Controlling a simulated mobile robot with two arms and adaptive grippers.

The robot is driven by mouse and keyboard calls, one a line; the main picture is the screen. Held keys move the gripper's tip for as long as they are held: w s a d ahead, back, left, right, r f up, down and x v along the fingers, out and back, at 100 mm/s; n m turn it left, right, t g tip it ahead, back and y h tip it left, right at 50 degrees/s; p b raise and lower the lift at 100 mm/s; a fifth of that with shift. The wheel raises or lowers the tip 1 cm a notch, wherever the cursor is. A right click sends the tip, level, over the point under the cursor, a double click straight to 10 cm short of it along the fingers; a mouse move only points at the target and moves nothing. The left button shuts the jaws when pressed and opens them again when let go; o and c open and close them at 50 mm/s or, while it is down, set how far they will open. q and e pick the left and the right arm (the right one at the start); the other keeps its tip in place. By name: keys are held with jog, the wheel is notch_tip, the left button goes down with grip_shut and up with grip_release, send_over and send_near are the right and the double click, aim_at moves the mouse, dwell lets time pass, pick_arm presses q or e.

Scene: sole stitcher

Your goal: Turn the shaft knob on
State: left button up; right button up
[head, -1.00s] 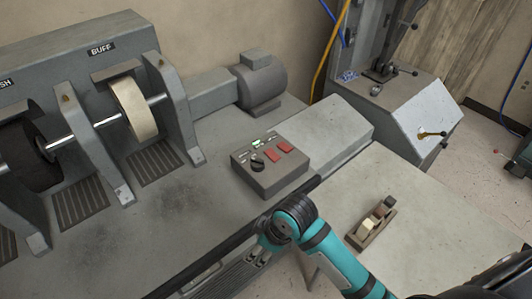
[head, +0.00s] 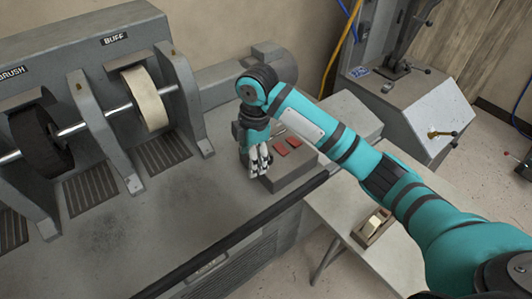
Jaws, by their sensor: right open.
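The control box (head: 292,174) is a grey block on the machine's bench, with two red switches (head: 287,146) showing on its sloped top. The shaft knob, a small dark knob on the left part of that top, is hidden now behind my right gripper. My right gripper (head: 260,172) points down at the left side of the box, with its fingers open. I cannot tell whether a finger touches the box or the knob. My left gripper is not in view.
The buff wheel (head: 145,98) and dark brush wheel (head: 42,145) stand on the shaft at left. A motor (head: 272,62) sits behind my right arm. The bench front (head: 200,225) is clear.

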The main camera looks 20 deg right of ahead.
jog(key=w+d+r+n+h, duration=0.1)
jog(key=w+d+r, duration=0.15)
jog(key=r, duration=0.35)
jog(key=w+d+r+n, duration=0.1)
jog(key=w+d+r, duration=0.15)
jog(key=r, duration=0.25)
jog(key=f, duration=0.5)
jog(key=f+p, duration=0.1)
jog(key=f, duration=0.5)
jog(key=f+p, duration=0.1)
jog(key=f, duration=0.5)
jog(key=shift+d, duration=0.3)
jog(key=shift+s, duration=0.1)
